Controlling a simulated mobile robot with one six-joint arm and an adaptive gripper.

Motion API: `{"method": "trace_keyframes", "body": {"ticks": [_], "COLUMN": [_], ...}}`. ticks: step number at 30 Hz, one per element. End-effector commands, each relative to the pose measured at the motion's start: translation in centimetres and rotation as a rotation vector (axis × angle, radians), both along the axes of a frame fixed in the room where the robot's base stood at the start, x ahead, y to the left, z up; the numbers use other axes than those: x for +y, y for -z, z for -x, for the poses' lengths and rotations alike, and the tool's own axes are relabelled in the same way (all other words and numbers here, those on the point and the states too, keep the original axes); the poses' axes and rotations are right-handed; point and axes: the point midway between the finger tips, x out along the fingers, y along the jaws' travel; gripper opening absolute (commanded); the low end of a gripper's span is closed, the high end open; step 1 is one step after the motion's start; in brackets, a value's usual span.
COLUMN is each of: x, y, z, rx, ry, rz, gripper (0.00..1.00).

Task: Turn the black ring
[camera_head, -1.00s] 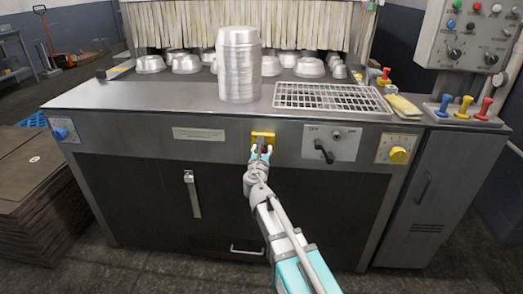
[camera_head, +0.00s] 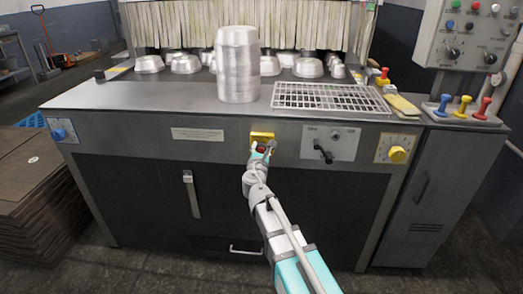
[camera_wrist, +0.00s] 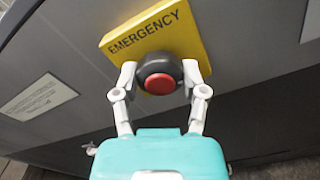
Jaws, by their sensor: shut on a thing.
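The black ring (camera_wrist: 151,65) surrounds a red button (camera_wrist: 160,84) on a yellow plate (camera_wrist: 155,35) marked EMERGENCY, in the wrist view. The plate also shows on the machine's front panel in the head view (camera_head: 262,135). My gripper (camera_wrist: 160,80) is shut on the black ring, one white finger on each side of it. The wrist view is tilted, so the plate's text slants up to the right. In the head view my gripper (camera_head: 262,150) covers most of the ring, and the red button shows between the fingers.
A stack of metal pans (camera_head: 238,65) stands on the machine top, with a wire grate (camera_head: 330,97) to its right. A black lever switch (camera_head: 322,151) and a yellow knob (camera_head: 398,154) are on the panel to the right. Brown sheets (camera_head: 35,190) are piled at left.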

Motion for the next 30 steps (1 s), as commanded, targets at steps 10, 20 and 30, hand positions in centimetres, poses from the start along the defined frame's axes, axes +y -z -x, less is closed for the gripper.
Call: {"method": "trace_keyframes", "body": {"ticks": [10,20,30], "x": [0.00,0.04,0.05], "y": [-0.01,-0.02,-0.01], "z": [-0.04,-0.03,-0.02], "rx": [-0.008,-0.010,-0.010], "ry": [0.000,0.000,0.000], "rz": [-0.228,-0.294,-0.294], "gripper": [0.08,0.08,0.65]}}
